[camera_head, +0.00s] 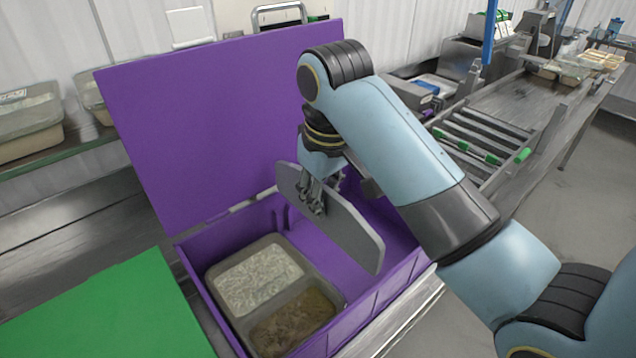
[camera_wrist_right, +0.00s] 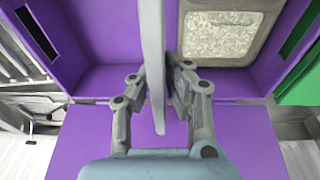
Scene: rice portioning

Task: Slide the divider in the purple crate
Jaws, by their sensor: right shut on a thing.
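The purple crate (camera_head: 372,303) stands open, its large lid (camera_head: 205,110) raised at the back. The divider (camera_head: 345,230) is a flat grey panel with rounded ends, set upright across the crate to the right of the food tray. My right gripper (camera_head: 313,198) is shut on the divider near its far end. In the right wrist view, its fingers (camera_wrist_right: 160,92) press on both faces of the divider (camera_wrist_right: 151,45). My left gripper is not in view.
A two-part tray (camera_head: 311,287) holds white rice and a brown food in the crate's left side. The crate right of the divider looks empty. A green board (camera_head: 105,310) lies at left. A roller conveyor (camera_head: 490,140) stands at right.

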